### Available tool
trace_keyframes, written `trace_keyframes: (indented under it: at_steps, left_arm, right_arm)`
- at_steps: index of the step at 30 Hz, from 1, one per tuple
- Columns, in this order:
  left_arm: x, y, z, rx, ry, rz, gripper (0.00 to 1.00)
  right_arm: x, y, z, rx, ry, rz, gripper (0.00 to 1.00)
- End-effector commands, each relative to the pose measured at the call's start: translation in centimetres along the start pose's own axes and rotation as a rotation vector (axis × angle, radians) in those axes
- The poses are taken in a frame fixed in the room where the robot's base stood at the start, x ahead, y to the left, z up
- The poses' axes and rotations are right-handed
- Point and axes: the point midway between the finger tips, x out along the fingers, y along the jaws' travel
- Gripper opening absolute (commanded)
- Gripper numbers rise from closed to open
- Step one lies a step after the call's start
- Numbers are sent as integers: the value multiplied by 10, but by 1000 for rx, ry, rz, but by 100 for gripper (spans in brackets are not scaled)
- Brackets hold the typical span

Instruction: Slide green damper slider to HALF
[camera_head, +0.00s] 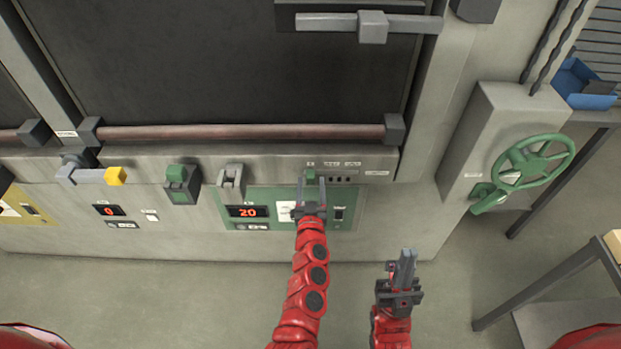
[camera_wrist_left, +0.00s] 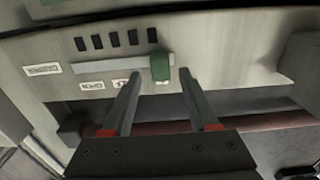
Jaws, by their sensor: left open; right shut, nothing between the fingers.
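The green damper slider (camera_head: 310,176) is a small green knob on the front ledge of the oven. In the left wrist view the green knob (camera_wrist_left: 160,67) stands at the right end of its pale straight track (camera_wrist_left: 105,66). My left gripper (camera_head: 310,184) is open, its fingertips at the ledge. In the left wrist view its two fingers (camera_wrist_left: 161,76) lie on either side of the knob, with a gap showing on both sides. Small labels, one reading OPEN (camera_wrist_left: 91,86), sit beside the track. My right gripper (camera_head: 406,256) is shut and empty, away from the panel.
A dark oven door (camera_head: 240,70) with a reddish bar fills the back. A green panel with a display reading 20 (camera_head: 247,211) lies below the ledge. Another green block (camera_head: 180,176) is further left. A green handwheel (camera_head: 535,160) is at right, beside a table.

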Motion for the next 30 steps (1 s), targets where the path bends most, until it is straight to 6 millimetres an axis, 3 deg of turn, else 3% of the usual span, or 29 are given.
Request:
trace_keyframes:
  at_steps: [6, 15, 25, 30]
  left_arm:
    - [16, -1, 0, 1, 1, -2, 60]
    - [17, -2, 0, 0, 0, -4, 60]
    - [17, -1, 0, 0, 0, -3, 2]
    - [17, -1, 0, 0, 0, -3, 0]
  right_arm:
    - [3, 0, 0, 0, 0, 0, 0]
    - [3, 0, 0, 0, 0, 0, 0]
    - [3, 0, 0, 0, 0, 0, 0]
    - [3, 0, 0, 0, 0, 0, 0]
